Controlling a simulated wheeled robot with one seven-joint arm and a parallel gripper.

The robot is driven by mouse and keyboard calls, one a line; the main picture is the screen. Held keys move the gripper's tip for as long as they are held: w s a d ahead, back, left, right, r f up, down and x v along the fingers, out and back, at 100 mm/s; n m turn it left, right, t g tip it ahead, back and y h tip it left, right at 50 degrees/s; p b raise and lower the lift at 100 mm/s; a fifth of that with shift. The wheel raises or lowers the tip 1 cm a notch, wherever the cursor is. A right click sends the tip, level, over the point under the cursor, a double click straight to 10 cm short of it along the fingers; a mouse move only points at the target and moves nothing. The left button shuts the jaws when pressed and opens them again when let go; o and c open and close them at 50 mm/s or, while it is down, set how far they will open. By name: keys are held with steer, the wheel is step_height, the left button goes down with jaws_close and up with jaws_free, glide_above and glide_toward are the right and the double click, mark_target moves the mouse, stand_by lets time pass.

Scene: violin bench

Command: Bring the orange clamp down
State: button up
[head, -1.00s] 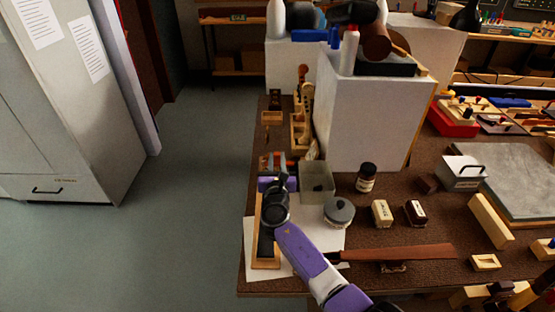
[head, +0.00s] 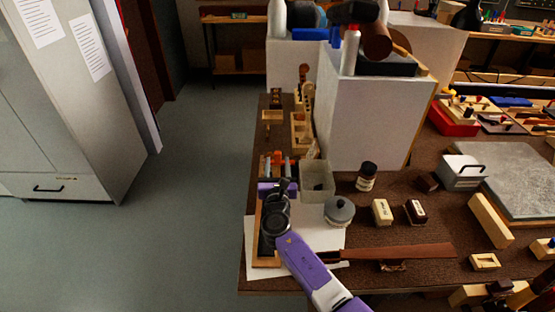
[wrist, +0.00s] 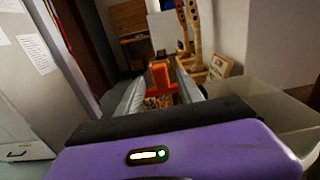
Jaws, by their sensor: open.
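The orange clamp (wrist: 161,76) shows in the wrist view as an upright orange block straight ahead, between my two grey fingers. In the head view only a small orange part of the clamp (head: 278,155) shows, just beyond my fingers; the rest is hidden. My gripper (head: 278,165), with its purple body, is open and reaches away over the left side of the bench. In the wrist view my gripper (wrist: 160,83) has a finger on each side of the clamp's line. I cannot tell whether either finger touches it.
A translucent bin (head: 317,181) stands close to the right of my gripper. Wooden holders with scroll-shaped pieces (head: 302,125) stand beyond it. A large white block (head: 365,125) rises at the right. Open floor lies to the left.

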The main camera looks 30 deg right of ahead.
steer(key=v, duration=0.5)
steer(key=shift+s, duration=0.1)
steer(key=shift+a, duration=0.1)
stand_by(0.3)
